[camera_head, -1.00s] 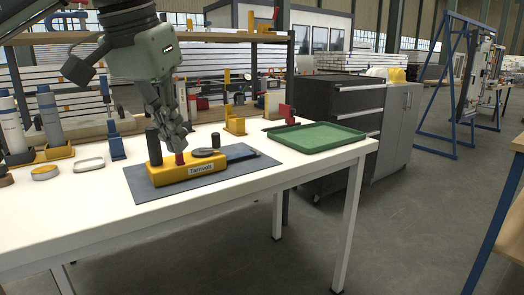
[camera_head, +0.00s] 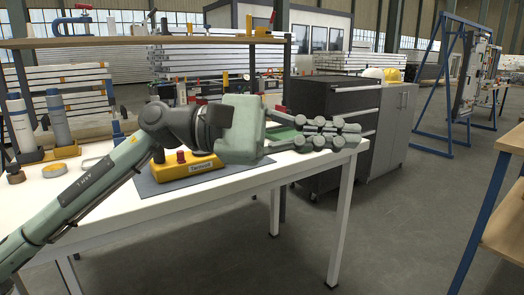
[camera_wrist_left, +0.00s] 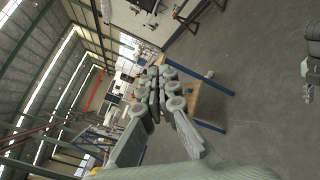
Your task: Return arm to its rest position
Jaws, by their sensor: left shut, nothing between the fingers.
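My left arm comes in from the left in the head view and reaches across the front of the white table (camera_head: 130,213). My left gripper (camera_head: 350,132) points to the right, level, above the table's right end. Its fingers are together and hold nothing. In the left wrist view the same gripper (camera_wrist_left: 165,75) shows its fingers close together with nothing between them.
A yellow block labelled "Tamper" (camera_head: 190,170) stands on a grey mat (camera_head: 230,172), partly hidden by my arm. The green tray (camera_head: 282,133) is mostly hidden behind my gripper. A dark drawer cabinet (camera_head: 340,95) stands behind. A wooden-topped bench (camera_head: 505,235) is at the right, with open floor between.

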